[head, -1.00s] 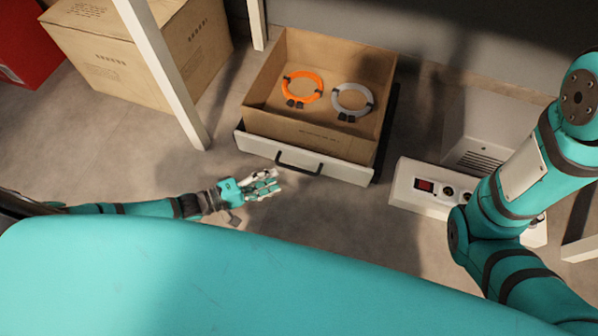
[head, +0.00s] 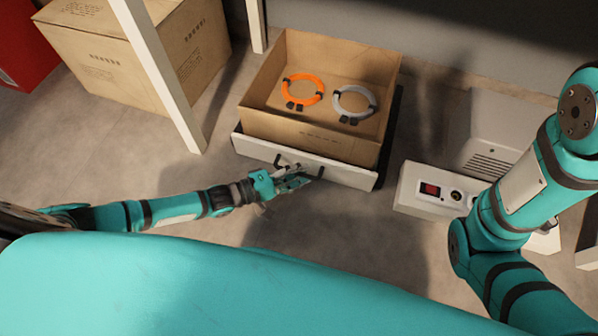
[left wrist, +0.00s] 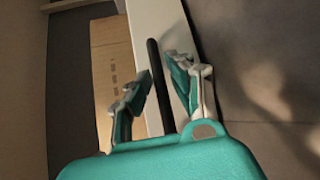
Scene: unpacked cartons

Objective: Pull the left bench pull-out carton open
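The pull-out carton (head: 330,140) is an open-topped brown box behind a white front panel (head: 350,176) with a dark bar handle (head: 278,160). An orange ring (head: 290,97) and a grey ring (head: 340,105) lie inside it. My left gripper (head: 298,178) is at the handle and partly covers it. In the left wrist view, the fingers of the left gripper (left wrist: 158,70) are apart, with the handle bar (left wrist: 154,60) running between them. I cannot see clear contact. My right gripper is out of view; only my right arm shows.
A closed brown carton (head: 130,55) and a red box (head: 22,50) stand at the upper left. A white bench leg (head: 160,75) stands left of the pull-out carton. A white unit with a red switch (head: 430,189) sits at the right.

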